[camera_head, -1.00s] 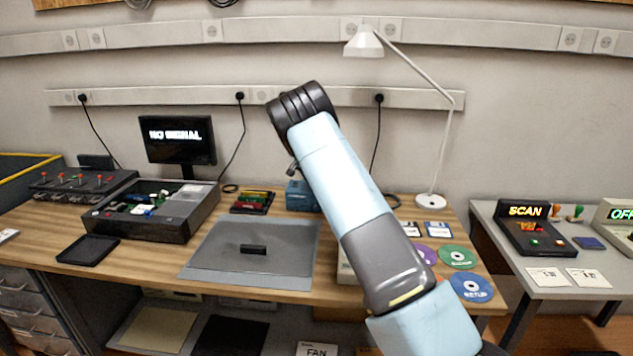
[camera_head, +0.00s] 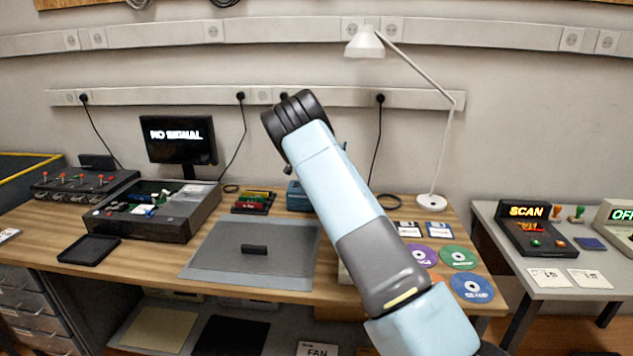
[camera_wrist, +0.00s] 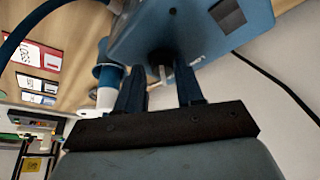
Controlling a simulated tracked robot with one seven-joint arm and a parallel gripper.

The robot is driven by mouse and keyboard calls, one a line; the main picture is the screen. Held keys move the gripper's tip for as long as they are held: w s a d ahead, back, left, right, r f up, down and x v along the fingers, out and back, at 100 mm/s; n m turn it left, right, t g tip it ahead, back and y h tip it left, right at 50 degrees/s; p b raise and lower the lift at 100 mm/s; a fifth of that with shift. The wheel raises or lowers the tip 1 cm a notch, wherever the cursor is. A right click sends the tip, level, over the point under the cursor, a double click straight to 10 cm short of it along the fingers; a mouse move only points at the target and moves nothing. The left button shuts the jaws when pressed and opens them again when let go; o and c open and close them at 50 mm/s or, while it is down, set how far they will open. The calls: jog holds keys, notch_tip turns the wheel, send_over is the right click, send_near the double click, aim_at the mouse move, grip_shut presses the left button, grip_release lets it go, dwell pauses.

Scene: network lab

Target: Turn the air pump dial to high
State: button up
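The air pump is a blue box (camera_wrist: 205,28) filling the upper part of the wrist view. Its black dial (camera_wrist: 161,62) with a pale pointer mark faces my gripper. In the head view the pump (camera_head: 298,196) shows only in part, at the back of the wooden bench beside my arm. My gripper (camera_wrist: 160,80) is open, one dark blue finger on each side of the dial. The dial shows in the gap between the fingertips; I cannot tell whether they touch it. The dial's markings are unreadable. The head view hides my gripper behind my arm.
A blue and white cylindrical part (camera_wrist: 108,76) stands close to the left finger in the wrist view. A dark cable (camera_wrist: 275,82) runs on the right. On the bench are a grey mat (camera_head: 210,262), memory modules (camera_head: 253,202), an open case (camera_head: 190,225) and a lamp (camera_head: 430,200).

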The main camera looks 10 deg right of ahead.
jog(key=o, duration=0.4)
jog(key=shift+d, duration=0.1)
jog(key=shift+c, duration=0.2)
jog(key=shift+r, duration=0.1)
jog(key=v, duration=1.3)
jog(key=shift+r, duration=0.15)
jog(key=shift+r, duration=0.1)
